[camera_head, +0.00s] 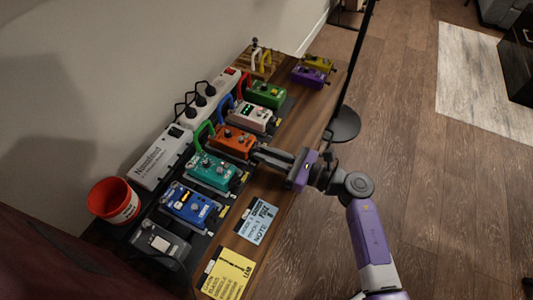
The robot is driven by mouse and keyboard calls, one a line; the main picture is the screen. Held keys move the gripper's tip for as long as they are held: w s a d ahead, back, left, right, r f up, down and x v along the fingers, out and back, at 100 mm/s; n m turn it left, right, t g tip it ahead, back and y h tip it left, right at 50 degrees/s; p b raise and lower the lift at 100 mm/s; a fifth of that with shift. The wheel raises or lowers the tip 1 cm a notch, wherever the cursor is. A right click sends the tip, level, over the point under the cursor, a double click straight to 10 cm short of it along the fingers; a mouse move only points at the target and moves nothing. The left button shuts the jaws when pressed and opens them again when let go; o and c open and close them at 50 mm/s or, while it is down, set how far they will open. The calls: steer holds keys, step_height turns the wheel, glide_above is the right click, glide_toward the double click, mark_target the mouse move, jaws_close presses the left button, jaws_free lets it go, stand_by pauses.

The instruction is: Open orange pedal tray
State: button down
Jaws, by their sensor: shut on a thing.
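The orange pedal (236,141) sits in the row of pedals on the wooden bench, between the teal pedal (212,170) and the white pedal (250,116). My gripper (257,154) reaches in from the right, its fingers at the front edge of the orange pedal's tray. It is shut on the front of that tray, probably its handle. The fingers hide the handle and most of the tray front, so I cannot tell how far the tray is out.
A blue pedal (191,203), a grey pedal (160,242) and a green pedal (267,94) share the row. Yellow (230,273) and blue (258,221) notes lie in front. A red bucket (114,200) stands left. A stand base (343,124) is on the floor.

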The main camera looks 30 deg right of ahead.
steer(key=v, duration=0.6)
steer(key=shift+s+d, duration=0.1)
steer(key=shift+s, duration=0.05)
steer(key=c, duration=1.4)
jaws_free()
steer(key=v, duration=0.7)
steer(key=shift+s+d, duration=0.25)
steer(key=shift+s, duration=0.1)
